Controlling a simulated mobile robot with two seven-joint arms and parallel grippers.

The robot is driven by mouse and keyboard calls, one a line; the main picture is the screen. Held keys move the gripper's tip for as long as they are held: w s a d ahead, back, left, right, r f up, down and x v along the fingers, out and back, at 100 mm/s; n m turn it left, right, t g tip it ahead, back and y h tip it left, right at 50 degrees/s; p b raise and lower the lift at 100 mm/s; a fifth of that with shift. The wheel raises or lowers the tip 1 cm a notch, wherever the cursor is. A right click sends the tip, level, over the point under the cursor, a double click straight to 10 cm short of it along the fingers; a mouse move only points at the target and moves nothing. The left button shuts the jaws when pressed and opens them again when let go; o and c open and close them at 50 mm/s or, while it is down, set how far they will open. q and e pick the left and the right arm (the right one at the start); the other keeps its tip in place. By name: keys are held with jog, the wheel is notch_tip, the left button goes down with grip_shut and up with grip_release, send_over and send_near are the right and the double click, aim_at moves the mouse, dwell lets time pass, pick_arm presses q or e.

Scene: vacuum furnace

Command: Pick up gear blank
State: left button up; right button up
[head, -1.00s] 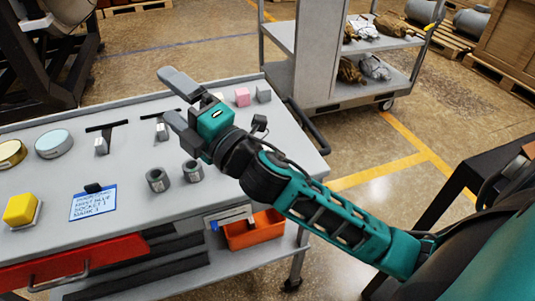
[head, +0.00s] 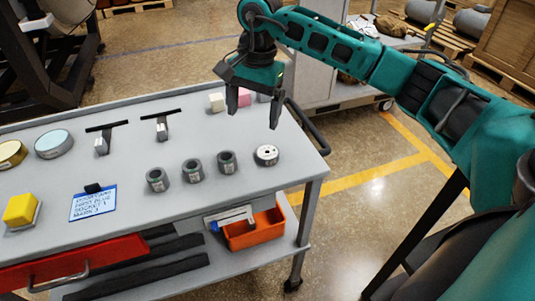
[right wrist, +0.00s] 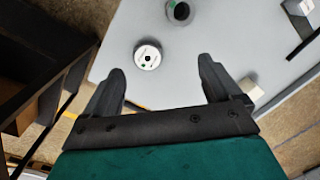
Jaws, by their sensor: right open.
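A row of short round metal pieces stands on the grey table. The rightmost is a pale, low disc with a small dark centre hole (head: 267,155), probably the gear blank; it also shows in the right wrist view (right wrist: 147,55). To its left stand three darker, hollow rings (head: 227,162), one of them also in the right wrist view (right wrist: 178,12). My right gripper (head: 254,118) is open and empty, pointing down above the table, behind the disc and apart from it. In the right wrist view the disc shows beyond the open fingers (right wrist: 160,68). My left gripper is not in view.
Small white (head: 216,103) and pink (head: 242,98) cubes stand behind the right gripper. Two T-shaped tools (head: 161,130), a label card (head: 93,204) and a yellow block (head: 20,209) lie further left. An orange bin (head: 254,231) is on the lower shelf.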

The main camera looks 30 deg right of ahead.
jog(key=d+h, duration=0.1)
jog(key=d, duration=0.1)
send_over(267, 152)
jog(key=f, duration=0.7)
jog(key=shift+w+a, duration=0.15)
jog(key=shift+w, duration=0.05)
jog(key=f, duration=0.5)
jog(key=shift+s+d, duration=0.2)
jog(key=c, duration=1.4)
jog(key=shift+c, duration=0.3)
jog(key=shift+r, duration=0.1)
